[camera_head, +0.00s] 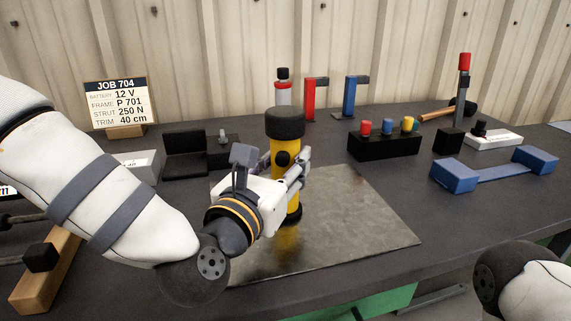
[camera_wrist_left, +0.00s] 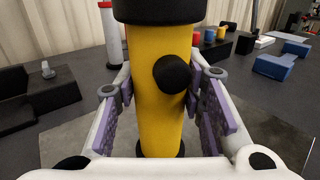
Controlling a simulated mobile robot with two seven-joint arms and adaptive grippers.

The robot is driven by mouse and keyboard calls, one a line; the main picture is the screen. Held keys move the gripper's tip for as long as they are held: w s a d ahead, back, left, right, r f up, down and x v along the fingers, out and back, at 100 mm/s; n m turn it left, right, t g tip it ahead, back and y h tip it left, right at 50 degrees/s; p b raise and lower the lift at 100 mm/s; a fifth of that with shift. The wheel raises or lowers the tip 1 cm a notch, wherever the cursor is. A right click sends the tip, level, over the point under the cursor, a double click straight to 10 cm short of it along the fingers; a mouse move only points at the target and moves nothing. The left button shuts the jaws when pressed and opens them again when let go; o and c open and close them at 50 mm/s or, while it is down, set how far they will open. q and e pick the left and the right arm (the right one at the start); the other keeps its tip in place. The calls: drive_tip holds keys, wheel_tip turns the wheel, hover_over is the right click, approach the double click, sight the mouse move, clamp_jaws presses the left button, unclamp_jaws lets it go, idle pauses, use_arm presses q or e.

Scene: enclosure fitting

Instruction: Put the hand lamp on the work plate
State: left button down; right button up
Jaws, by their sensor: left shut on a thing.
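The hand lamp is a yellow cylinder (camera_head: 284,124) with a black head and black foot; a black knob is on its side. It is upright over the work plate (camera_head: 365,235), a dull metal sheet that mirrors its yellow body. I cannot tell whether its foot touches the plate. My left gripper (camera_head: 297,168) is shut on the lamp's middle. In the left wrist view the lamp (camera_wrist_left: 160,110) stands between the two purple-padded fingers, with its top cut off by the frame. My right gripper is out of view.
Behind the plate stand a red bracket (camera_head: 310,100), a blue bracket (camera_head: 350,97) and a black block with coloured plugs (camera_head: 385,147). A blue cradle (camera_head: 490,172) lies to the right. Black blocks (camera_head: 185,155) sit to the left. The plate's right part is clear.

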use_arm(q)
drive_tip(key=shift+s+r, duration=0.15)
drive_tip(key=shift+r, duration=0.05)
drive_tip(key=shift+f, duration=0.3)
drive_tip(key=c, duration=1.1)
unclamp_jaws()
drive_tip(key=shift+r, duration=0.1)
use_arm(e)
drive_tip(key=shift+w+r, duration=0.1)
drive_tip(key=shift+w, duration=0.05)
use_arm(q)
drive_tip(key=shift+o, duration=0.2)
drive_tip(key=shift+r, duration=0.15)
drive_tip(key=p+v, duration=0.4)
drive_tip(key=v, duration=0.7)
drive_tip(key=shift+s+a+p, duration=0.25)
drive_tip(key=shift+s+p, duration=0.1)
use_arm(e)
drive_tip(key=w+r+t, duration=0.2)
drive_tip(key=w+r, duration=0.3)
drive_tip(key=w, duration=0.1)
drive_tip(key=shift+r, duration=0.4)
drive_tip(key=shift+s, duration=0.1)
